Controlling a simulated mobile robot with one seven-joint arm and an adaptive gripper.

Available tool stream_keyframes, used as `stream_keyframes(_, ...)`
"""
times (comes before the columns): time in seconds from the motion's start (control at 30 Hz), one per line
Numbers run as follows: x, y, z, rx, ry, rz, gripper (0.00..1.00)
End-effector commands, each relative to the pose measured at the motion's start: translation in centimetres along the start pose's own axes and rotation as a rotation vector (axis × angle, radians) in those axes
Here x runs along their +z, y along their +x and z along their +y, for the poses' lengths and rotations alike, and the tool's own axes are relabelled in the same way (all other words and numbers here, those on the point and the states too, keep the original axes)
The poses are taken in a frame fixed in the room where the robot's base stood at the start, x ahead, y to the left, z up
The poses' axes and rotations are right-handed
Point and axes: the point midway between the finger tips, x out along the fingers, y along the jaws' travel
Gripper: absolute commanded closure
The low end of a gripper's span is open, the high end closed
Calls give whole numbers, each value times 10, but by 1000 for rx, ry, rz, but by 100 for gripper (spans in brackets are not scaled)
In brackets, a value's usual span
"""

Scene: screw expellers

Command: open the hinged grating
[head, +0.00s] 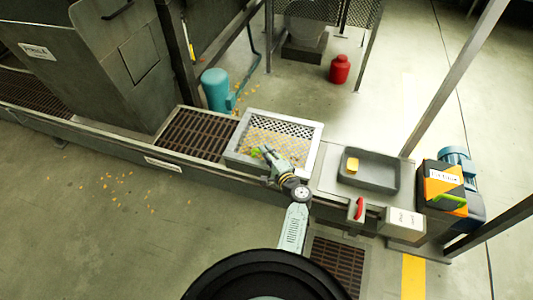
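A light-framed grating (316,142) sits in the long low channel at the middle of the view. Its mesh looks dark at the back and yellowish towards the front. Whether it lies flat or is slightly raised is hard to tell. A small green part (256,152), possibly its handle, shows near its front left. My gripper (266,152) is over the front of the grating, right beside the green part. It is small and partly overlaps that part. I cannot tell whether the fingers touch or hold it.
A brown slatted grate (198,134) lies left of the frame. A teal cylinder (215,88) stands behind. A slanted post (455,78) rises at right.

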Motion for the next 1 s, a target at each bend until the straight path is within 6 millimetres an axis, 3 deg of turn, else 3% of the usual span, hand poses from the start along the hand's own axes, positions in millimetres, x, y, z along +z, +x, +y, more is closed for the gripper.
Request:
stream_keyframes(0.23, 0, 0, 0, 0, 0, 0, 100)
stream_keyframes(1.0, -2, 2, -2, 5, 2, -1, 100)
